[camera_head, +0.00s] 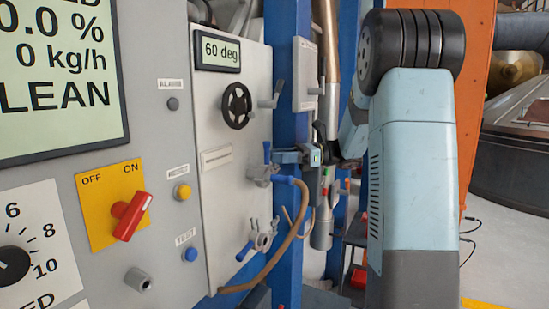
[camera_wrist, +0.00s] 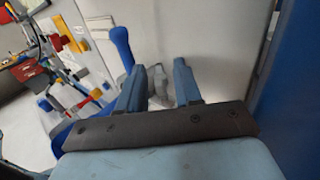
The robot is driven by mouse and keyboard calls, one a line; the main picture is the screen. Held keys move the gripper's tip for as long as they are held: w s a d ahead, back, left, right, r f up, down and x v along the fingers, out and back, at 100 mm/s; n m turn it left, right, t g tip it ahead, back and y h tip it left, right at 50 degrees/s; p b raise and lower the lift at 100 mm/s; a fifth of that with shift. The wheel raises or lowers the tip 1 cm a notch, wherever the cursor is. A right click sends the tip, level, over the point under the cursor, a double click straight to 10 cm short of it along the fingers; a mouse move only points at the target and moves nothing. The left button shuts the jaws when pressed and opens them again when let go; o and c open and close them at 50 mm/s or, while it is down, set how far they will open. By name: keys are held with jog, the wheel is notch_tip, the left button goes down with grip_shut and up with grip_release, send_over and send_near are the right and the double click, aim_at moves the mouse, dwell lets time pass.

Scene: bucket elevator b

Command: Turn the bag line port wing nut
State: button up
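A grey metal fitting with a blue lever (camera_head: 267,152) and a brown hose (camera_head: 300,215) sits on the light grey panel (camera_head: 225,200). My gripper (camera_head: 283,156) is at this fitting, pointing left toward the panel. In the wrist view my two blue fingers (camera_wrist: 160,82) stand apart, with a small grey metal part (camera_wrist: 160,84) showing between and beyond them. Whether that part is the wing nut, and whether the fingers touch it, I cannot tell. A blue handle (camera_wrist: 121,46) is just left of the fingers. A lower winged fitting (camera_head: 262,239) is below, clear of my gripper.
A black handwheel (camera_head: 236,105) and a "60 deg" display (camera_head: 217,51) are above on the panel. A control cabinet with a red switch (camera_head: 131,214) stands left. A blue post (camera_head: 290,105) is close behind my gripper, with a vertical pipe (camera_head: 327,90) beyond.

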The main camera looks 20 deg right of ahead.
jog(key=s+d, duration=0.1)
jog(key=d, duration=1.1)
jog(key=shift+s+d, duration=0.2)
jog(key=shift+s, duration=0.05)
